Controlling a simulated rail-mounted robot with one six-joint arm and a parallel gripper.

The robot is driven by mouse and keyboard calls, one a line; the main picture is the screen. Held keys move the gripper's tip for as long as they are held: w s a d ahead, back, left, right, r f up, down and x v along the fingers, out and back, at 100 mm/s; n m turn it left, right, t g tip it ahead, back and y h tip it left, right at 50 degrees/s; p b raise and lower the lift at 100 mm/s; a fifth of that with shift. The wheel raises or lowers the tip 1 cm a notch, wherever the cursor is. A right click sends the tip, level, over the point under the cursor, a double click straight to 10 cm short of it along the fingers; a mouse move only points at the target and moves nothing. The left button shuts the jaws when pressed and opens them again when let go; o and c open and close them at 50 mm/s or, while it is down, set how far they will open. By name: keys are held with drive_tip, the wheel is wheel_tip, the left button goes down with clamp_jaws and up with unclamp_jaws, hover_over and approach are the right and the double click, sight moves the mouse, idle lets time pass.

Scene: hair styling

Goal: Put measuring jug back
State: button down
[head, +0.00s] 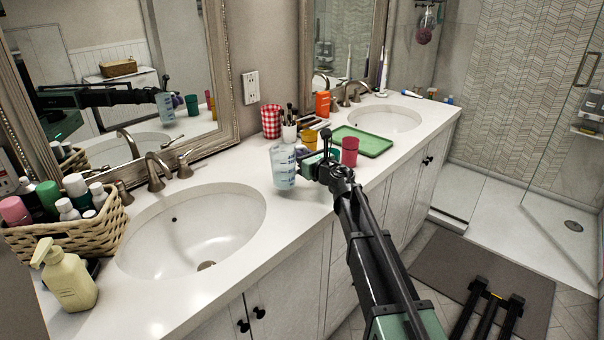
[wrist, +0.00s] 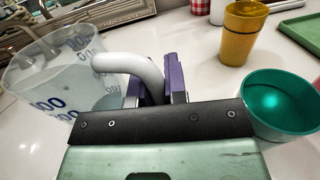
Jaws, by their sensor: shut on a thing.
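The measuring jug (head: 284,168) is clear with blue markings and stands close to upright over the counter, right of the near sink. Whether its base touches the counter I cannot tell. My gripper (head: 308,166) is to the right of the jug. In the wrist view the purple fingers of my gripper (wrist: 155,84) are shut on the jug's white curved handle (wrist: 128,64). The jug's body (wrist: 62,75) fills the left of that view. Part of the handle is hidden between the fingers.
A teal cup (wrist: 282,98) is close on my gripper's right, with a yellow cup (head: 309,138) and a pink-red cup (head: 349,150) nearby. A green tray (head: 372,148) lies behind. The near sink (head: 195,225) is empty. A basket of bottles (head: 75,228) stands left.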

wheel_tip(320, 180, down, 3)
drive_tip(key=shift+w+f+b, duration=0.1)
drive_tip(key=shift+b, duration=0.55)
drive_tip(key=shift+r, duration=0.3)
drive_tip(key=shift+f, duration=0.2)
drive_tip(key=c, duration=1.1)
unclamp_jaws()
drive_tip(key=shift+c, duration=0.2)
drive_tip(key=shift+r, duration=0.1)
